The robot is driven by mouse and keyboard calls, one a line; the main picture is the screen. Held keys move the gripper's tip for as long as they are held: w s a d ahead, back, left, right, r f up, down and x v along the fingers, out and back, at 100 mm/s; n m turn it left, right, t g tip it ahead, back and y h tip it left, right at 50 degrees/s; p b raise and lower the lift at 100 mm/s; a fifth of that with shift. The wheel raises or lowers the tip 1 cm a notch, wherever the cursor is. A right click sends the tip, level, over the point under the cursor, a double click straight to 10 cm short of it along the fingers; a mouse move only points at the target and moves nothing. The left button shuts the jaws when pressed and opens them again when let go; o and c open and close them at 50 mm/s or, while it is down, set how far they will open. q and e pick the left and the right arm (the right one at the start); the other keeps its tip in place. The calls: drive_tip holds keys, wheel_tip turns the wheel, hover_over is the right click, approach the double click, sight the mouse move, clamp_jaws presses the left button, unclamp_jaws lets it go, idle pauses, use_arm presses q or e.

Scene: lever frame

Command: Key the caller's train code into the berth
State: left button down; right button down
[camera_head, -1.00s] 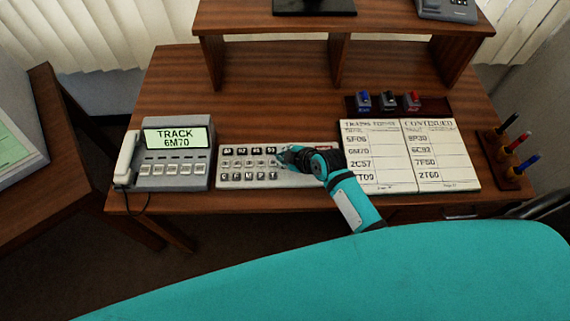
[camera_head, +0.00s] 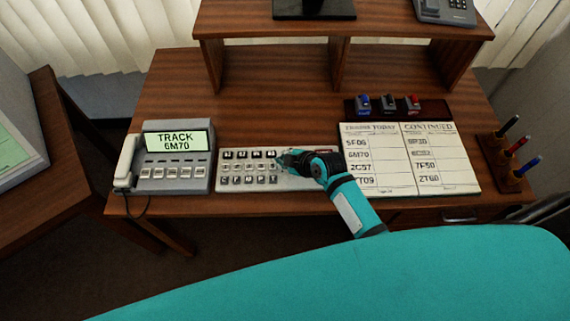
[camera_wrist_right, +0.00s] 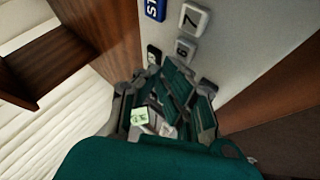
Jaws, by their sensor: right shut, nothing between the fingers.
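The telephone unit (camera_head: 176,168) stands at the left of the desk, its green screen (camera_head: 178,141) reading "TRACK 6M70". The keypad panel (camera_head: 235,187) with rows of dark keys lies right of it. My right gripper (camera_head: 284,160) is shut and empty over the right part of the keypad, hiding some keys. In the right wrist view the gripper (camera_wrist_right: 165,110) is close to the pale panel, with a "7" key (camera_wrist_right: 194,19) and a blue key (camera_wrist_right: 155,9) beyond it. I cannot tell whether it touches a key. My left gripper is out of view.
An open train register (camera_head: 441,160) lies right of the keypad, under my arm's edge. Behind it a dark tray (camera_head: 434,105) holds blue, black and red stamp-like blocks. A pen rack (camera_head: 505,170) stands at the right edge. A raised shelf (camera_head: 340,22) spans the back.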

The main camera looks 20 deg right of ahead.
sight(246, 181)
drive_tip(key=shift+f, duration=0.1)
idle(0.3)
drive_tip(key=shift+f, duration=0.3)
drive_tip(key=shift+f+b, duration=0.4)
idle(0.5)
drive_tip(key=shift+r, duration=0.1)
drive_tip(key=shift+r+p, duration=0.75)
drive_tip(key=shift+p, duration=0.15)
drive_tip(key=a, duration=0.4)
drive_tip(key=a+p, duration=0.1)
drive_tip(key=a, duration=0.3)
drive_tip(key=s+a+p, duration=0.1)
drive_tip(key=a, duration=0.2)
drive_tip(key=shift+s+a, duration=0.1)
drive_tip(key=shift+a, duration=0.3)
